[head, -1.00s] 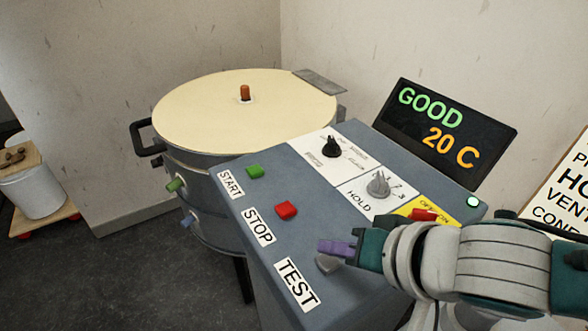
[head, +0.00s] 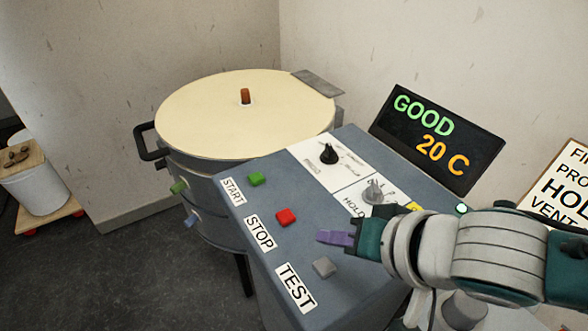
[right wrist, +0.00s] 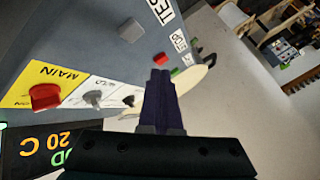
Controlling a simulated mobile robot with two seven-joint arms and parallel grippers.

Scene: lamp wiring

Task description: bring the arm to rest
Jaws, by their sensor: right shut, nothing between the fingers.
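My right gripper (head: 335,238) is shut and empty, with its purple fingers together. It hovers over the blue-grey control panel (head: 240,202), above and beside the grey TEST button (head: 324,267) and apart from it. In the right wrist view the shut fingers (right wrist: 160,80) point away over the panel (right wrist: 95,40), with the TEST button (right wrist: 131,31) up to the left. My right arm covers the panel's right part in the head view. My left gripper is not in view.
The panel bears a green START button (head: 257,179), a red STOP button (head: 286,216), a black knob (head: 328,152) and a grey knob (head: 374,191). A display (head: 436,138) reads GOOD, 20 C. A round cream-lidded vessel (head: 200,110) stands behind. A red MAIN switch (right wrist: 46,96) shows in the wrist view.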

